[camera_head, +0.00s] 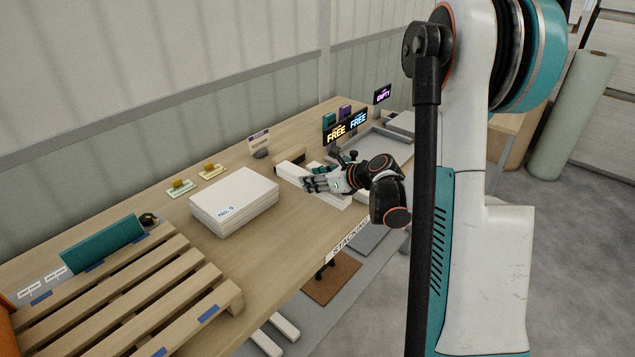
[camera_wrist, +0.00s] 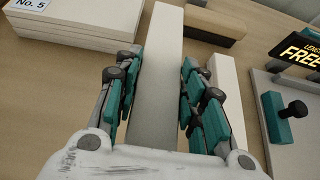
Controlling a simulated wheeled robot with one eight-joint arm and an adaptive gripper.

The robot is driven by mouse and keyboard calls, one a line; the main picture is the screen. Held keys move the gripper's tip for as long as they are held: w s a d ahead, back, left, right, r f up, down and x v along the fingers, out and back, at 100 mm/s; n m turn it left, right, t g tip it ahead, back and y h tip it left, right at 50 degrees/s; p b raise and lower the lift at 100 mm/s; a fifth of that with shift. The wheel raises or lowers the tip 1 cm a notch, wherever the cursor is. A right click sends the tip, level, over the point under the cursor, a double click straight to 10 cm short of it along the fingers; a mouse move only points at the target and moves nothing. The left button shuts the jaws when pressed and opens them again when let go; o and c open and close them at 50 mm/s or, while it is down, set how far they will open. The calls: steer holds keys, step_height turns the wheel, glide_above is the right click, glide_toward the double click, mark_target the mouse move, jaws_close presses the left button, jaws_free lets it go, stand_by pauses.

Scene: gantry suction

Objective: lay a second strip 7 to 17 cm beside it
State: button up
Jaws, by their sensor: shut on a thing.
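A long pale strip (camera_wrist: 158,75) runs away from me between the fingers of my gripper (camera_wrist: 160,62) in the wrist view. My gripper is shut on this strip, with a finger on each side. In the head view my gripper (camera_head: 308,184) is low over the table, and the pale strip (camera_head: 291,171) shows beside its fingers. A second pale strip (camera_wrist: 226,78) lies to the right in the wrist view, roughly alongside and apart from the held one. My right finger hides part of it. I cannot tell how high the held strip is.
A stack of white boards (camera_head: 236,201) stands left of the gripper. A wooden pallet (camera_head: 120,290) covers the table's near left. A tan block (camera_wrist: 214,24) lies beyond the strips. A grey tray (camera_head: 375,143) and FREE signs (camera_head: 346,127) stand right. Bare tabletop (camera_head: 285,235) lies in front.

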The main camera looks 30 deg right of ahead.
steer(key=shift+d, duration=0.65)
step_height(320, 180, down, 6)
steer(key=b, duration=0.5)
steer(key=shift+r, duration=0.1)
steer(key=shift+f+b, duration=0.5)
stand_by(0.5)
steer(key=o, duration=1.4)
steer(key=shift+c, duration=0.2)
